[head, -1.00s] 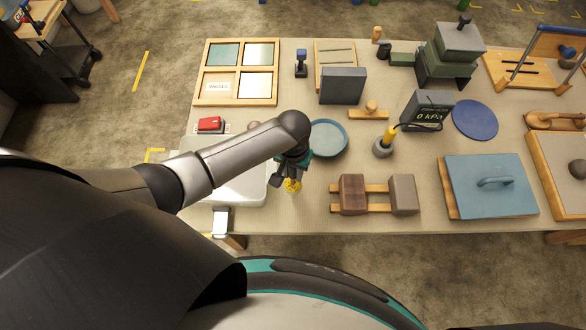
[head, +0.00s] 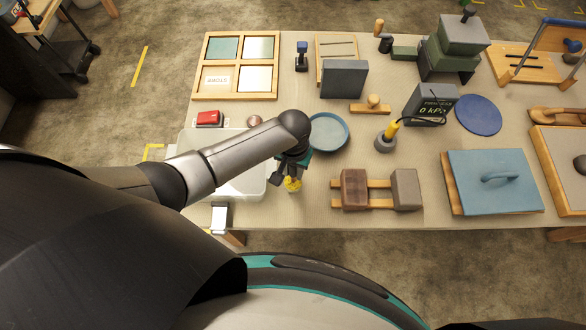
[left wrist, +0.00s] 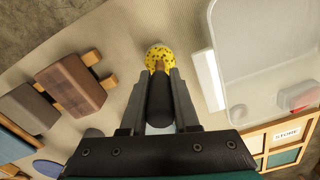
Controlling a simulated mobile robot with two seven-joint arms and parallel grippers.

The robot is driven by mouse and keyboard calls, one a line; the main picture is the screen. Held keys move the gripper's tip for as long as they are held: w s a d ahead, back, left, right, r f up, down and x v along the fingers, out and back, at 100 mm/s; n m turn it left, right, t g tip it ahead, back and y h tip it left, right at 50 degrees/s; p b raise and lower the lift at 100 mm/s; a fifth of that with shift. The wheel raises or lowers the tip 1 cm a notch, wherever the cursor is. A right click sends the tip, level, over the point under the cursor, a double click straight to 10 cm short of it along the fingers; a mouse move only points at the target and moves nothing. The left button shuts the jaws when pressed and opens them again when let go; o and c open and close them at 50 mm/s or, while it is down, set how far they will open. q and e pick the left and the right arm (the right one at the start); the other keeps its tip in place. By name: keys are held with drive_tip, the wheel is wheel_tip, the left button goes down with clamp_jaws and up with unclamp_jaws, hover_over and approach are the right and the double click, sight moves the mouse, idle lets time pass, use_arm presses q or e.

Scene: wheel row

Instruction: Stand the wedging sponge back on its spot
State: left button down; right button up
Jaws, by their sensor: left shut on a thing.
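The sponge (head: 292,184) is yellow with dark specks, and hangs at the tip of my left gripper (head: 289,176) near the table's front edge. In the left wrist view the sponge (left wrist: 160,56) shows beyond the fingertips, with a brown and black handle-like part running between the fingers. My left gripper (left wrist: 160,82) is shut on it. Whether the sponge touches the table is hard to tell. No marked spot for it can be made out. My right gripper is out of view.
A whitish basin (head: 235,187) lies left of the sponge, partly behind my arm. A blue round dish (head: 328,132) stands behind. Two blocks on wooden rails (head: 379,190) lie to the right. Bare table (head: 318,205) shows between the sponge and these blocks.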

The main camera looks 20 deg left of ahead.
use_arm(q)
drive_tip(key=shift+f+b, duration=0.55)
drive_tip(key=shift+f, duration=0.5)
idle(0.5)
drive_tip(key=c, duration=0.6)
unclamp_jaws()
wheel_tip(320, 180, up, 6)
drive_tip(key=p, duration=0.6)
drive_tip(key=shift+r, duration=1.05)
